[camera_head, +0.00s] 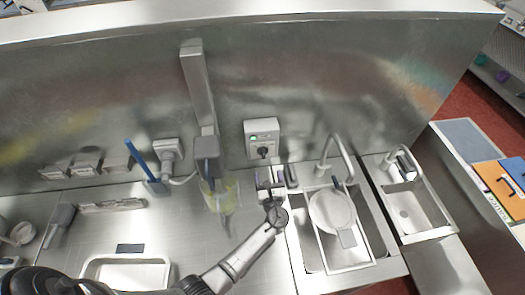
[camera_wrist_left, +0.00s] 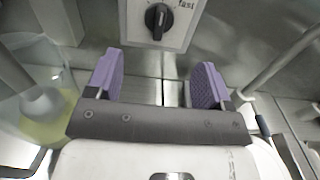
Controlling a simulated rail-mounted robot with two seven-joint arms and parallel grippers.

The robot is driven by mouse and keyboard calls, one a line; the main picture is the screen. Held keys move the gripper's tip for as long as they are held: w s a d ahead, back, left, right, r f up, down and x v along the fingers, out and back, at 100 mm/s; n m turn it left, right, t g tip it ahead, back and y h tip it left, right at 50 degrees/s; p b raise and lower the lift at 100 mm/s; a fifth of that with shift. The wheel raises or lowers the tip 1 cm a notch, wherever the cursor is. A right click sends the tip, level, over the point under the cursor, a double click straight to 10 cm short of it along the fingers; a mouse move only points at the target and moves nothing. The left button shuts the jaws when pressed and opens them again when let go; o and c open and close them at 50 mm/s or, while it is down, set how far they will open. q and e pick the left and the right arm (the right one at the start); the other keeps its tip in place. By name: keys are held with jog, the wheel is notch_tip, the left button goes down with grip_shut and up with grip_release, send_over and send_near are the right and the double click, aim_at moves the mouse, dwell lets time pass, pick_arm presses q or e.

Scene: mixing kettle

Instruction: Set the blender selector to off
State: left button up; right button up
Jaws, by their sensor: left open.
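The blender selector is a black knob (camera_head: 263,152) on a pale control box (camera_head: 266,127) fixed to the steel back wall. A green spot shows on the box above it. In the left wrist view the knob (camera_wrist_left: 158,20) is at the top, with its pointer line up and the word "fast" to its upper right. My left gripper (camera_head: 271,176) is just in front of and below the box. In the wrist view its purple fingers (camera_wrist_left: 158,82) are wide apart and empty, short of the knob. My right gripper is not in view.
A clear container (camera_head: 222,197) with yellowish contents stands under the blender head (camera_head: 207,147), left of my left gripper. A sink (camera_head: 315,255) with a round pale pan (camera_head: 331,212) and a tap (camera_head: 341,150) lies to the right. A metal tray (camera_head: 127,259) sits front left.

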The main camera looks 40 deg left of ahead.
aim_at(264, 156)
pick_arm(q)
jog(key=b+x, duration=0.3)
jog(key=x, duration=0.6)
jog(key=shift+a, duration=0.1)
jog(key=shift+w, duration=0.1)
grip_shut()
dwell(0.7)
